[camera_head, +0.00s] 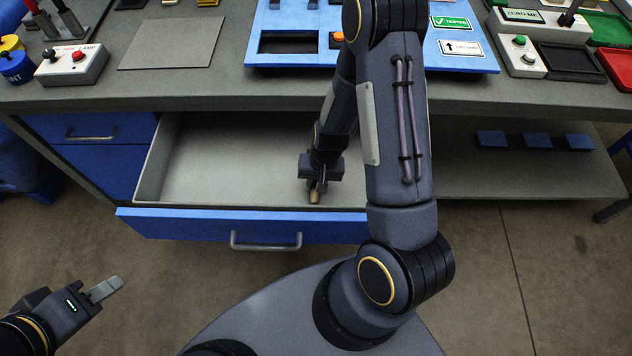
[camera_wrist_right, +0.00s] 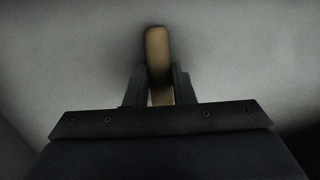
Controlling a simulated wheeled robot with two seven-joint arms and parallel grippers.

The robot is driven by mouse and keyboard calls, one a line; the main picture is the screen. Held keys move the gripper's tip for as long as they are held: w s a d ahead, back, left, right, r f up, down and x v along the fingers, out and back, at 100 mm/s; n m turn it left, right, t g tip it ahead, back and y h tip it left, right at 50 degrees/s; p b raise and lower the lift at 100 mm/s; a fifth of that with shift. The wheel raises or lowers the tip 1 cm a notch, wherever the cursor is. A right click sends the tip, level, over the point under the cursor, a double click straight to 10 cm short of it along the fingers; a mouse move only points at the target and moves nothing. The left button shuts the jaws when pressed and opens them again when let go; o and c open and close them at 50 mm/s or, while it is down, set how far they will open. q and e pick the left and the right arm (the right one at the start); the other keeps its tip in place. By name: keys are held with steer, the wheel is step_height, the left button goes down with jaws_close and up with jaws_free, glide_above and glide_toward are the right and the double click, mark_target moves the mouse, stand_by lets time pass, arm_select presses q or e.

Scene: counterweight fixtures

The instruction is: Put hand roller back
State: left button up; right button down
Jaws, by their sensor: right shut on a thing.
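The hand roller (camera_head: 315,197) shows only as a short tan, wooden-looking piece at my right gripper in the head view. In the right wrist view its tan handle (camera_wrist_right: 157,50) sticks out past the fingers; the rest is hidden. My right gripper (camera_head: 317,187) is shut on it, low inside the open drawer (camera_head: 220,165), near the front wall. I cannot tell whether the roller touches the drawer floor. My left gripper (camera_head: 105,289) is at the lower left, apart from the drawer; its jaw gap does not show clearly.
The drawer's blue front (camera_head: 180,222) with a metal handle (camera_head: 266,244) juts out below the bench. Its visible floor is otherwise bare. A blue board (camera_head: 470,57), a lamp box (camera_head: 72,64) and a grey mat (camera_head: 167,55) lie on the bench. A shelf (camera_head: 510,175) is at the right.

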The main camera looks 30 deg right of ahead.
steer(key=c, duration=1.2)
jaws_free()
steer(key=shift+c, duration=0.2)
steer(key=shift+r+p, duration=0.2)
steer(key=shift+p, duration=0.1)
steer(key=s+a+r+n+t+y+p, duration=0.1)
steer(key=s+r, duration=0.2)
steer(key=r, duration=1)
steer(key=s+a+r+n+t+y+p, duration=0.1)
steer(key=s+r+t, duration=0.15)
steer(key=r, duration=0.95)
steer(key=s+a+r+n+t, duration=0.1)
steer(key=s+r+n, duration=0.1)
steer(key=s+r, duration=0.4)
steer(key=s, duration=0.3)
steer(key=shift+a, duration=0.25)
steer(key=shift+t, duration=0.25)
